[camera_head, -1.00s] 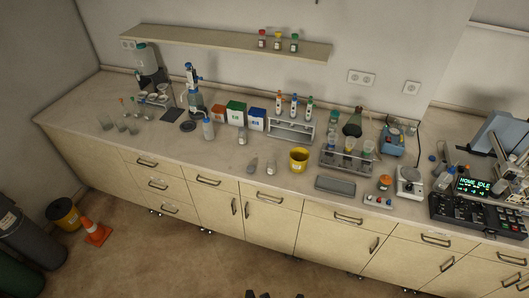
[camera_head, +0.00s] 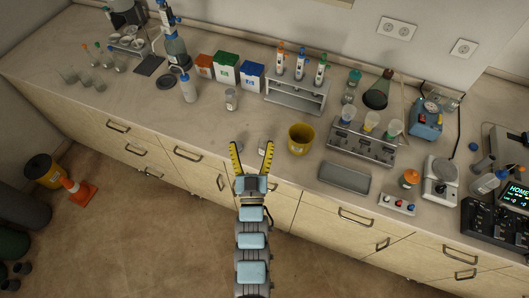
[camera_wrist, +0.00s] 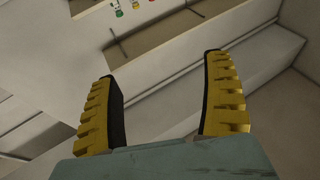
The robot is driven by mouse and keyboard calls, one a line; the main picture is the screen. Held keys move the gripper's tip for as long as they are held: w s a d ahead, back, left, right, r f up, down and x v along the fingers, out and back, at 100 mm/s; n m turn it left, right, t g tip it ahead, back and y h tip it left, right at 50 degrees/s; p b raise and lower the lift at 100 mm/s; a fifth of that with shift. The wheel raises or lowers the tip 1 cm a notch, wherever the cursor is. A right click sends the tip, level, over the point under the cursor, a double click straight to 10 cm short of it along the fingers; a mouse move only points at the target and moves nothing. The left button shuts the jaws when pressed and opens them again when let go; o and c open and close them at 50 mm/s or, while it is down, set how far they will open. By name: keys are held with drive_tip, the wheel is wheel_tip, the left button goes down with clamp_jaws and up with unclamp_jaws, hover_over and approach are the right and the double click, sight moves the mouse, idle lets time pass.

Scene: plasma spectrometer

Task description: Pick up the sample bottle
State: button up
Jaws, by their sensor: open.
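My gripper (camera_head: 252,149) is open and empty, its two yellow fingers spread near the front edge of the bench in the head view. In the wrist view my gripper (camera_wrist: 160,68) also has nothing between the fingers. A small clear bottle with a pale label (camera_head: 231,99) stands upright on the bench beyond the fingertips, slightly left. A white squeeze bottle with a blue top (camera_head: 188,89) stands further left. Which one is the sample bottle I cannot tell. Small capped bottles (camera_wrist: 118,10) on the shelf show at the top of the wrist view.
A yellow cup (camera_head: 301,138) stands just right of my gripper. Behind are coloured boxes (camera_head: 227,70) and a tube rack (camera_head: 297,92). A grey tray (camera_head: 344,178) and a balance (camera_head: 440,180) are to the right. Bare bench (camera_head: 130,95) lies to the left.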

wheel_tip(320, 180, down, 11)
drive_tip(key=w+g+h+b, duration=0.1)
drive_tip(key=w+g+b, duration=0.1)
drive_tip(key=g+b, duration=0.3)
drive_tip(key=m+g+b, duration=0.1)
drive_tip(key=g+b, duration=0.2)
approach(264, 146)
drive_tip(key=shift+h, duration=0.4)
drive_tip(key=p+x, duration=0.1)
drive_tip(key=x, duration=0.5)
drive_tip(key=shift+w+a, duration=0.15)
drive_tip(key=shift+w+f, duration=0.3)
drive_tip(key=shift+w, duration=0.1)
drive_tip(key=shift+p+x, duration=0.35)
drive_tip(key=shift+x, duration=2.3)
drive_tip(key=shift+a, duration=0.15)
drive_tip(key=c, duration=1.3)
